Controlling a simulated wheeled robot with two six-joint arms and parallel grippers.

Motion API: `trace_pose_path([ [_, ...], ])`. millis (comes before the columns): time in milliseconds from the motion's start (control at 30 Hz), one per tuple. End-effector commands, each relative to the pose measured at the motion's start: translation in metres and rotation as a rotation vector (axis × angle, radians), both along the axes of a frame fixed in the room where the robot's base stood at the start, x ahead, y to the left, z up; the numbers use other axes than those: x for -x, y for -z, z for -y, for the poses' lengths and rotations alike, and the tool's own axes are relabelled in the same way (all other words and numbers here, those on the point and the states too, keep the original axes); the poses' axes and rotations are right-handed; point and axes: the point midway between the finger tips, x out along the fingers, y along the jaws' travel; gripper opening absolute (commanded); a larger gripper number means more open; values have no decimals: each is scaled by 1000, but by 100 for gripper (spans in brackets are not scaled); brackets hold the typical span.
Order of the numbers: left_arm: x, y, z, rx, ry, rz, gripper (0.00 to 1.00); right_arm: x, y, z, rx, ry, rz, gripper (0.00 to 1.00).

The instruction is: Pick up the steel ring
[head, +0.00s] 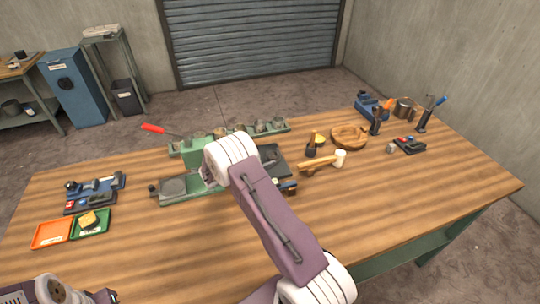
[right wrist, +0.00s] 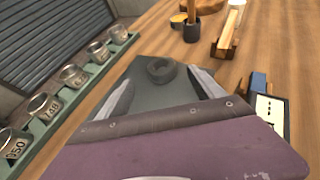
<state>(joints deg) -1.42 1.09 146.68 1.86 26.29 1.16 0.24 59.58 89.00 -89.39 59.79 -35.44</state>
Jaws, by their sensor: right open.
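In the right wrist view, a dark grey ring (right wrist: 160,70), seemingly the steel ring, lies on a dark grey plate (right wrist: 147,98). My right gripper (right wrist: 161,78) is open. Its two fingers point toward the ring from either side, with nothing held between them. I cannot tell how high the fingertips are above the plate. In the head view, my right arm reaches over the table and hides most of its gripper; the plate shows partly beside it. Only part of my left arm shows at the bottom left; its jaws are out of sight.
A green rail (head: 262,128) with several labelled metal cups runs behind the plate. Orange (head: 50,235) and green (head: 104,220) trays lie at left. The table's front is largely clear.

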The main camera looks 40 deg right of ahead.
Motion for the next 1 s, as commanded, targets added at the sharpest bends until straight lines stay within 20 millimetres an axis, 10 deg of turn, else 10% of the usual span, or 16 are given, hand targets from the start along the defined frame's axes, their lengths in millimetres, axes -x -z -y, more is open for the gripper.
trace_pose_path([
  [867,0,-21,0,0,0,0,36,-21,37,77,-1,0,1,77],
  [1000,0,-21,0,0,0,0,36,-21,37,77,-1,0,1,44],
])
